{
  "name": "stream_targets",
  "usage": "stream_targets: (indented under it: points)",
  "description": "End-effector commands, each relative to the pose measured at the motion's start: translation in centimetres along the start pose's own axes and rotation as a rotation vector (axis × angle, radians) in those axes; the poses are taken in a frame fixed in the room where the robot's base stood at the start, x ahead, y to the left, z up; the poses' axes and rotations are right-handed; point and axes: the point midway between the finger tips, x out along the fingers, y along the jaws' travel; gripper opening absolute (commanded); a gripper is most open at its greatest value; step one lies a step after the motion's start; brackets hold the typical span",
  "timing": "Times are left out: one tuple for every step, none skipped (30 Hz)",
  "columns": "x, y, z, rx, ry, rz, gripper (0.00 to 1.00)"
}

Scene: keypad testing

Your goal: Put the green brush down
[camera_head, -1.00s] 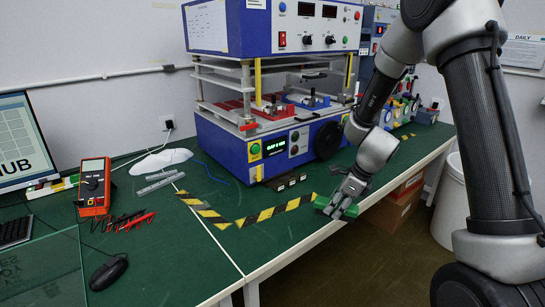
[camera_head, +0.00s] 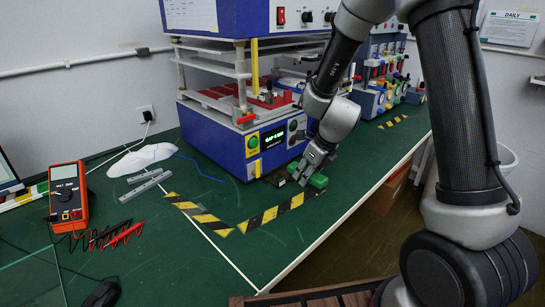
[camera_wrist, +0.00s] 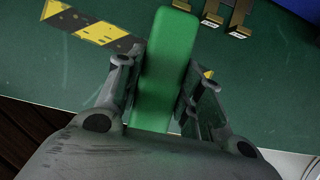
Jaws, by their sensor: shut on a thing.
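Yellow-black tape (camera_head: 270,215) marks the table left of my gripper. The blue test machine (camera_head: 228,145) stands behind. Small metal-and-black blocks (camera_wrist: 226,16) lie just beyond the brush. A red multimeter (camera_head: 68,197) with leads is at the left.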

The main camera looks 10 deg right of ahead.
Motion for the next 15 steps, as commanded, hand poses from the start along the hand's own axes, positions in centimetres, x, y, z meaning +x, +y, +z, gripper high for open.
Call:
stream_targets:
  points:
    - [0.9,0.0,-0.5,0.005,0.005,0.002,0.11]
    - [1.5,0.0,-0.8,0.005,0.006,0.002,0.11]
    - [2.3,0.0,-1.1,0.006,0.007,0.002,0.11]
    - [2.8,-0.1,-1.3,0.006,0.005,0.001,0.11]
    - [3.3,-0.1,-1.5,0.005,0.005,0.001,0.11]
    - [3.9,-0.1,-1.7,0.005,0.005,0.0,0.11]
    - [4.3,-0.1,-1.9,0.004,0.005,0.0,0.11]
    - [4.5,0.0,-2.0,0.003,0.004,0.001,0.11]
    - [4.8,0.0,-2.1,0.002,0.003,0.001,0.11]
    - [4.9,0.0,-2.1,0.003,0.003,0.001,0.11]
    - [5.1,0.0,-2.2,0.001,0.003,0.001,0.11]
    - [5.5,0.0,-2.4,0.002,0.004,0.002,0.11]
    - [5.8,0.0,-2.5,0.003,0.004,0.001,0.11]
    - [6.1,-0.1,-2.7,0.004,0.004,0.001,0.11]
    - [6.6,-0.1,-2.9,0.005,0.005,0.001,0.11]
